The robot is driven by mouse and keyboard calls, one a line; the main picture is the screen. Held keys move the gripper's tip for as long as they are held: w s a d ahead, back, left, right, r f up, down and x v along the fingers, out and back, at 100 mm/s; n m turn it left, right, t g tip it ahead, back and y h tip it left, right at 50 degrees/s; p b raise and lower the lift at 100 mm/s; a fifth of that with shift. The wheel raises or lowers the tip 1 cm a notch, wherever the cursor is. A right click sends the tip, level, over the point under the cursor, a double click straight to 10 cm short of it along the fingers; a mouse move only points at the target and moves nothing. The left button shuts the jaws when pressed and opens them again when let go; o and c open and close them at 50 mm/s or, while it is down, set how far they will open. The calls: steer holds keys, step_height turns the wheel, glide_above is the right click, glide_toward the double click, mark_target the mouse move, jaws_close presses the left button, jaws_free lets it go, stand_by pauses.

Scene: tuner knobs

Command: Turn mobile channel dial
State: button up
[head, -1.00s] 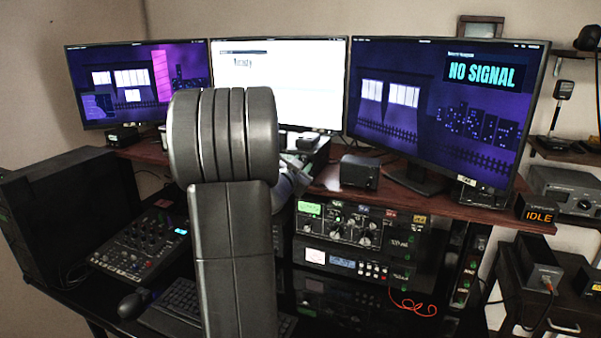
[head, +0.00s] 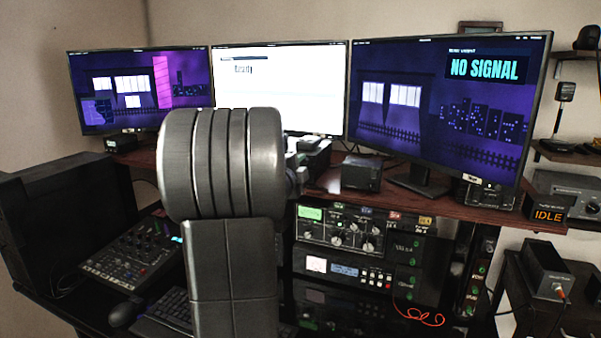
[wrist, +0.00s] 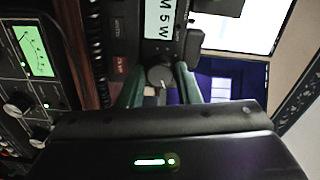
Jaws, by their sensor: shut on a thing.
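A round dark dial (wrist: 160,77) with a light pointer line sits on the front of a dark radio unit (wrist: 122,38). The fingers' contact surfaces are partly hidden. In the head view my arm covers most of the gripper and the dial.
A wooden shelf (head: 455,203) carries the monitors (head: 440,110) and a small dark box (head: 361,174). An orange "IDLE" sign (head: 548,215) stands at the right.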

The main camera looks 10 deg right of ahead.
steer(key=shift+m+b, duration=0.3)
steer(key=shift+m, duration=0.6)
steer(key=o, duration=1)
steer(key=shift+c, duration=0.2)
steer(key=v, duration=1.3)
steer(key=shift+s+a+b, duration=0.25)
steer(key=shift+s+b, duration=0.1)
